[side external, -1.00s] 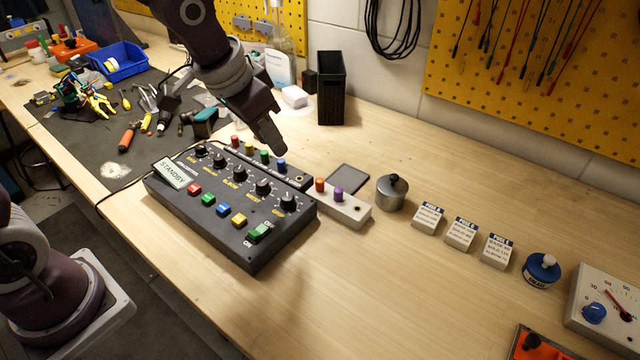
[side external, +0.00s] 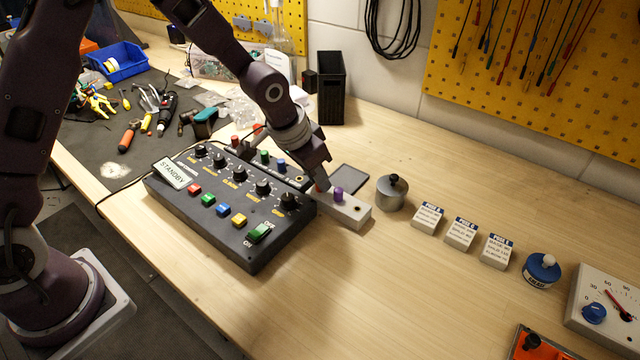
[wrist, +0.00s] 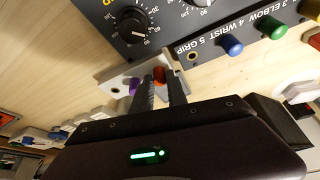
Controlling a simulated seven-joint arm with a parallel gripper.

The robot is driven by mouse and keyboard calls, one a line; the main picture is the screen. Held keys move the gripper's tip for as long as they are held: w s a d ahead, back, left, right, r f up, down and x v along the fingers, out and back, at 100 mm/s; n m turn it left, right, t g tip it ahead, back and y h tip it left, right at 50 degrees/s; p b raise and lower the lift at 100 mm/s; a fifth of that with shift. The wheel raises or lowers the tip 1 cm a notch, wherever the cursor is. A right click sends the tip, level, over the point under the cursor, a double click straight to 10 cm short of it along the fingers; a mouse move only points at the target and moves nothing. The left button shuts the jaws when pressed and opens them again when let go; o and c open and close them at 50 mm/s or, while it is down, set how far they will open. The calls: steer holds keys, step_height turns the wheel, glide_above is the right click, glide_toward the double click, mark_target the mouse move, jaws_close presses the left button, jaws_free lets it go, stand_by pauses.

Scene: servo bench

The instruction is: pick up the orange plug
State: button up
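The orange plug (wrist: 159,75) stands in a small pale grey block (side external: 350,211) beside a purple plug (side external: 338,194). In the side view only a sliver of the orange plug shows behind my gripper (side external: 322,184). In the wrist view my gripper (wrist: 161,85) points at the plug, with one finger to each side and a gap between them. The left finger lies between the orange plug and the purple plug (wrist: 135,84). I cannot tell whether either finger touches the orange plug.
The black control box (side external: 222,222) with knobs and buttons stands just left of the block. A metal pot with a black knob (side external: 391,192) stands close on the right. The front of the bench is clear.

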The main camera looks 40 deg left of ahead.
jaws_close()
step_height(320, 180, up, 9)
steer(key=a+f, duration=0.1)
steer(key=a, duration=0.1)
steer(key=a+f+m, duration=0.1)
steer(key=a+m, duration=0.1)
steer(key=a, duration=0.1)
steer(key=shift+a+f+h, duration=0.3)
steer(key=shift+f, duration=2.2)
steer(key=shift+f, duration=0.9)
stand_by(0.7)
